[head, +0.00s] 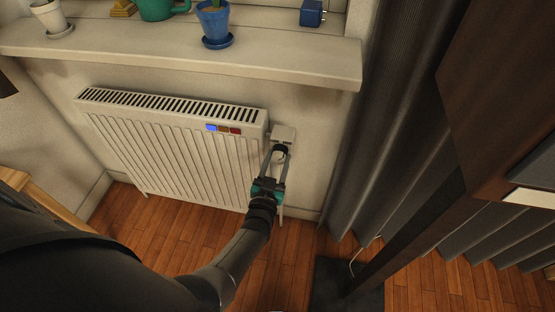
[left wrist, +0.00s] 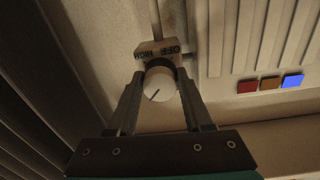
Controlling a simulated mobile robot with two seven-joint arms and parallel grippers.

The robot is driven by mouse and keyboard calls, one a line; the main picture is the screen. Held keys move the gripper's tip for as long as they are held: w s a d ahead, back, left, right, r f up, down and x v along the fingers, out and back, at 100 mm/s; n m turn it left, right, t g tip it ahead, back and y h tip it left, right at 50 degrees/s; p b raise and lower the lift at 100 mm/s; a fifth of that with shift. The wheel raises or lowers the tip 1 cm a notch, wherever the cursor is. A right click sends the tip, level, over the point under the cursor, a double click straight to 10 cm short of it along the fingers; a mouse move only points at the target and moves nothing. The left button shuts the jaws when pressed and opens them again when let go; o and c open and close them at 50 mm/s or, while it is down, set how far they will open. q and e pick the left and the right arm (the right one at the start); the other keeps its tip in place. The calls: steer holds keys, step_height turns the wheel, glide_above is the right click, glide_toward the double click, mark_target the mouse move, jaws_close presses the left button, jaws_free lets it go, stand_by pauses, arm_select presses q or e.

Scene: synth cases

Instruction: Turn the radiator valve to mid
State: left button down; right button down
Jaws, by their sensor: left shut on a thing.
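The radiator (head: 165,140) is a white ribbed panel under the window sill. Its valve has a pale box (head: 286,133) at the radiator's right end. In the left wrist view the valve knob (left wrist: 160,88) is round and white with a dark pointer line slanting to the lower left. Behind it a label plate (left wrist: 157,49) reads HIGH on the left and OFF on the right, upside down. My left gripper (head: 281,153) is shut on the knob, one finger on each side; the fingers also show in the left wrist view (left wrist: 159,84). My right gripper is not in view.
Blue, brown and red squares (head: 223,129) sit on the radiator's front; blue looks brightest. The sill (head: 180,60) above holds a blue pot (head: 213,24), a green can (head: 156,9) and a blue box (head: 312,13). A grey curtain (head: 385,110) hangs to the right.

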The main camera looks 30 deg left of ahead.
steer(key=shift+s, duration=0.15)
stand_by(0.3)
arm_select(q)
steer(key=shift+c, duration=1.6)
jaws_free()
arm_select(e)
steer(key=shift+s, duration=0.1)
arm_select(q)
steer(key=shift+s, duration=0.1)
steer(key=shift+s, duration=0.3)
steer(key=p+v, duration=0.4)
steer(key=v, duration=1)
steer(key=shift+s, duration=0.2)
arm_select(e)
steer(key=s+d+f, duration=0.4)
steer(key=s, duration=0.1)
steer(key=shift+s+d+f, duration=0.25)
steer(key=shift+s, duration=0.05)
arm_select(q)
steer(key=shift+d, duration=0.15)
